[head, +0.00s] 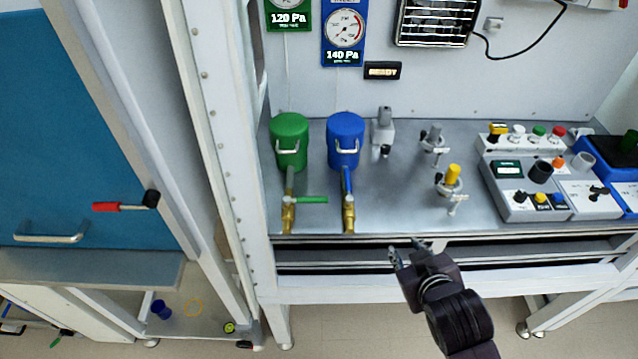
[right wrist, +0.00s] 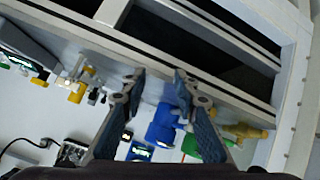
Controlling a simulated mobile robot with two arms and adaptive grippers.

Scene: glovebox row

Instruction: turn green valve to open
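The green valve (head: 311,199) has a green lever on a brass body, below the green canister (head: 289,141) on the bench. Its lever points right, crosswise to its pipe. Beside it the blue valve (head: 348,181) has its lever in line with its pipe. My right gripper (head: 408,247) is open and empty, in front of the bench edge, right of both valves and apart from them. In the right wrist view my right gripper (right wrist: 160,75) shows two spread fingers, with the blue canister (right wrist: 162,126) and green canister (right wrist: 207,142) beyond, partly hidden. My left gripper is out of view.
The steel bench (head: 400,205) has a front rail below it. A white frame post (head: 215,150) stands left of the canisters. Clamp stands with a yellow knob (head: 453,174) and a control box (head: 525,185) stand to the right. The bench between blue valve and clamps is clear.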

